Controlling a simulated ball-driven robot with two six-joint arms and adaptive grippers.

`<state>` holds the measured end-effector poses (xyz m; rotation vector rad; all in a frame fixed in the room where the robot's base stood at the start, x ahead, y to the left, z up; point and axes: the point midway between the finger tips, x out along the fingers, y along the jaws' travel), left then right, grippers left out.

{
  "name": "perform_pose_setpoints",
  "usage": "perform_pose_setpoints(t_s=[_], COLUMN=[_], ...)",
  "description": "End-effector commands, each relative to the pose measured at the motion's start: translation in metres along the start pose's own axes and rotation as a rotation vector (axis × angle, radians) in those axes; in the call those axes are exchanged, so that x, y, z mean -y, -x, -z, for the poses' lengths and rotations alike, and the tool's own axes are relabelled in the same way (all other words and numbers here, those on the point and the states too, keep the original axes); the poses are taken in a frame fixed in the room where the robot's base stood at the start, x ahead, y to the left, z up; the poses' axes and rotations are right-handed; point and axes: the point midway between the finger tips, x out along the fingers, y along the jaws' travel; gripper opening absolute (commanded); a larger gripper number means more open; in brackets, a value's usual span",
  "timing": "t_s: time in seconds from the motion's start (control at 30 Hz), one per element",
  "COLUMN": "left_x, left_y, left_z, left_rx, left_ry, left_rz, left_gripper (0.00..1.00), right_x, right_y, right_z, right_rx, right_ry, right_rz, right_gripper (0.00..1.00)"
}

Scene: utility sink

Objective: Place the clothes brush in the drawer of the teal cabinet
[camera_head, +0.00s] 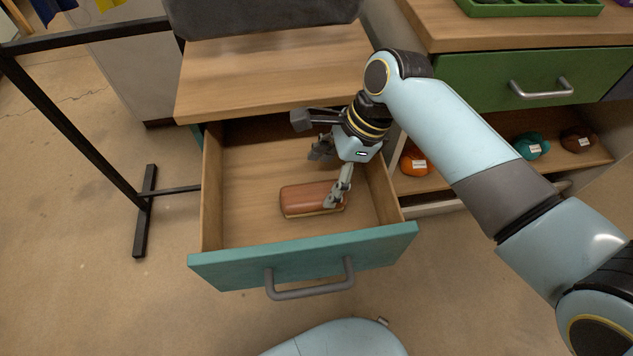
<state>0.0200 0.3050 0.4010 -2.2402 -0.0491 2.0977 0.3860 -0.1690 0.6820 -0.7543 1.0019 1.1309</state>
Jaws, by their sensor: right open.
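The clothes brush (307,198), with a reddish-brown wooden back, lies on the floor of the open drawer (302,262), towards its front. The drawer is pulled out from the teal cabinet (275,72), which has a wooden top. My right gripper (328,178) is inside the drawer, open, reaching down from the upper right. One of its fingers overlaps the right end of the brush; I cannot tell whether it touches. The other finger is further back, apart from the brush. My left gripper is not in view.
A grey drawer handle (309,289) sticks out in front. A black metal rack (85,140) stands at the left. A green-drawered cabinet (490,75) at the right has a shelf with several yarn-like balls (531,146). A dark grey object (262,14) sits on the teal cabinet's top.

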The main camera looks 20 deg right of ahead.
Motion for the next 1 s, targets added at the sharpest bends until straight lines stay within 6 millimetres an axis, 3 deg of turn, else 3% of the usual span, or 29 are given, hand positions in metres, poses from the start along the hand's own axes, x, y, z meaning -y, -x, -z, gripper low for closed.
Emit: perform_pose_setpoints(t_s=[0.1,0.3,0.87,1.0], left_x=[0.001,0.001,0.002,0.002], left_y=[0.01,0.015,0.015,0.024], left_z=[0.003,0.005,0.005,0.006], left_rx=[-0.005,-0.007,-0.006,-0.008], left_ry=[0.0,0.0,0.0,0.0], left_rz=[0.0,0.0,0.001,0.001], left_gripper=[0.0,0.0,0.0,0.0], right_x=[0.0,0.0,0.0,0.001], right_y=[0.027,0.048,0.051,0.06], right_z=[0.0,0.0,0.0,-0.004], right_rx=[-0.002,-0.001,-0.001,0.0], right_ry=[0.002,0.0,0.0,0.001], right_rz=[0.001,0.001,-0.001,0.002], right_gripper=[0.78,0.78,0.78,0.78])
